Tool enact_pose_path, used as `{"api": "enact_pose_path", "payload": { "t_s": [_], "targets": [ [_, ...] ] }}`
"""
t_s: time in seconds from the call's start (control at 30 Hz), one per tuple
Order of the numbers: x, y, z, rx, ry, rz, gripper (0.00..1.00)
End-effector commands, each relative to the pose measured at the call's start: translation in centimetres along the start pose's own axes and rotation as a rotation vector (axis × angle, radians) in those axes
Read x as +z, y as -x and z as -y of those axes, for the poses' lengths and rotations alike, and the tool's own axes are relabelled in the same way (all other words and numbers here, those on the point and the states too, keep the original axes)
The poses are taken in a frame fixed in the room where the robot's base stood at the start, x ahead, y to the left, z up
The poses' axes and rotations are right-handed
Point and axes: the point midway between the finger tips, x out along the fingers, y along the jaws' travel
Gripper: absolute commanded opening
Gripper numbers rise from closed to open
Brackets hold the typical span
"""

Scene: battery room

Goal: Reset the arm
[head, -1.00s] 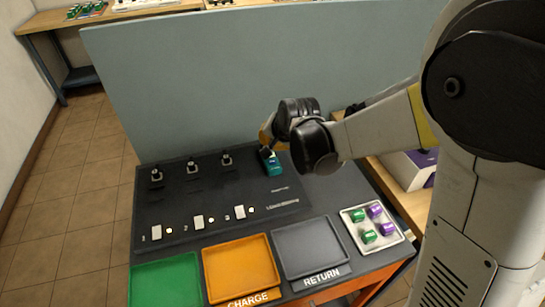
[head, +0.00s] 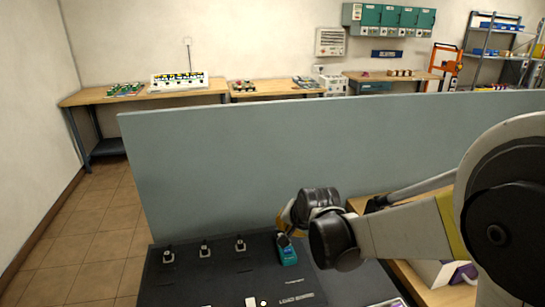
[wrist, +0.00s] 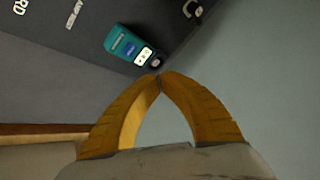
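My arm reaches in from the right of the head view. My gripper (head: 281,232) hangs over the back right part of the dark board (head: 215,275), right by a teal device (head: 288,254). In the wrist view the yellow fingers of my gripper (wrist: 159,77) meet at their tips, with nothing visible between them. The teal device (wrist: 122,43) lies just beyond the fingertips there, with a pale label and a small round part at its near end. I cannot tell whether the tips touch that part.
A grey-blue partition (head: 330,145) stands behind the board. Several small posts (head: 205,250) rise from the board. A wooden table with a white box (head: 437,272) is at the right under my arm. Benches (head: 150,96) and shelving (head: 490,55) line the far wall. Floor is free at the left.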

Motion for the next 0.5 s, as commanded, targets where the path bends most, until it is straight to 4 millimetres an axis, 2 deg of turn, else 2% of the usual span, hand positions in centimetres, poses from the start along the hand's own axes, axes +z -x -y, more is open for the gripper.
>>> {"api": "enact_pose_path", "payload": {
  "t_s": [0.17, 0.27, 0.4, 0.5],
  "targets": [
    [-0.1, 5.9, -2.0, 0.026, 0.080, -0.016, 0.00],
    [0.6, 10.5, -4.0, 0.052, 0.155, -0.027, 0.00],
    [2.4, 16.0, -7.2, 0.088, 0.262, -0.038, 0.00],
    [4.3, 19.2, -9.7, 0.116, 0.338, -0.042, 0.00]
  ]
}}
